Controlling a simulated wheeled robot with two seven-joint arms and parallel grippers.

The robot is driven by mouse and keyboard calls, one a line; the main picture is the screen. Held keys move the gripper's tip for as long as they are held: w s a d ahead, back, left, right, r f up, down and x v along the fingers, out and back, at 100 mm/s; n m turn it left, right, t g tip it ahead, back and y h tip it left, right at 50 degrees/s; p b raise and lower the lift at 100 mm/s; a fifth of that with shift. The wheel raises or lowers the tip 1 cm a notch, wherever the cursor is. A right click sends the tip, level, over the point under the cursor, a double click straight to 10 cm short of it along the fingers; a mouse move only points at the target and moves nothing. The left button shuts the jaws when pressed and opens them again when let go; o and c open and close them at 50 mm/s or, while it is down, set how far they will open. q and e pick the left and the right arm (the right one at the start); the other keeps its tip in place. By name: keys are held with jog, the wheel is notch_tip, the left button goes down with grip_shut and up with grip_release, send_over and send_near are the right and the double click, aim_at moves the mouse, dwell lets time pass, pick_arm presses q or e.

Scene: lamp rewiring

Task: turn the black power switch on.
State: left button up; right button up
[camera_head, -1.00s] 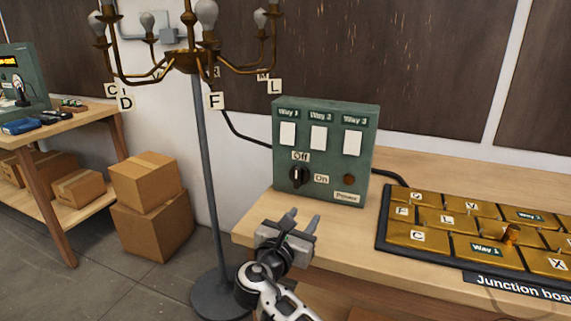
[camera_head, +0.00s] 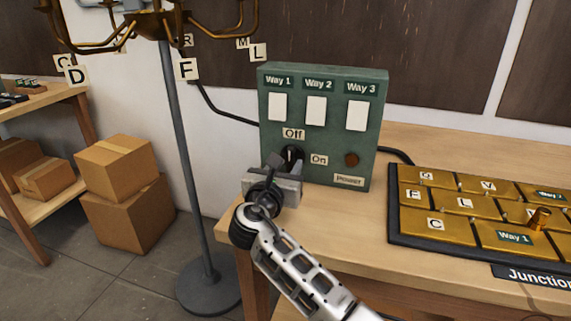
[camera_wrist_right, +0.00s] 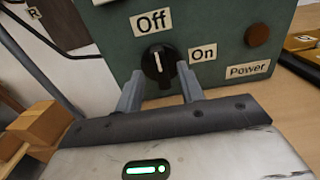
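The black power switch (camera_head: 291,156) is a rotary knob low on the front of the green control box (camera_head: 323,76). In the right wrist view the black knob (camera_wrist_right: 160,64) shows with its white mark upright, toward the "Off" label (camera_wrist_right: 152,22); the "On" label (camera_wrist_right: 203,53) is to its right. My right gripper (camera_wrist_right: 157,88) is open, with one finger on each side of the knob's lower part. Whether the fingers touch the knob I cannot tell. In the head view the gripper (camera_head: 280,164) partly covers the knob. My left gripper is not in view.
A round brown-red indicator (camera_head: 351,160) sits above the "Power" label. The junction board (camera_head: 400,240) with brass tiles lies to the right on the wooden table. A lamp stand pole (camera_head: 187,170) and cardboard boxes (camera_head: 119,165) are at left.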

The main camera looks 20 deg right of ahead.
jog(key=shift+x, duration=0.9)
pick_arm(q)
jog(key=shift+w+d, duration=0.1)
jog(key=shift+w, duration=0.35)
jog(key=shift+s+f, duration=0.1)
pick_arm(e)
jog(key=shift+r, duration=0.1)
jog(key=shift+c, duration=0.4)
grip_shut()
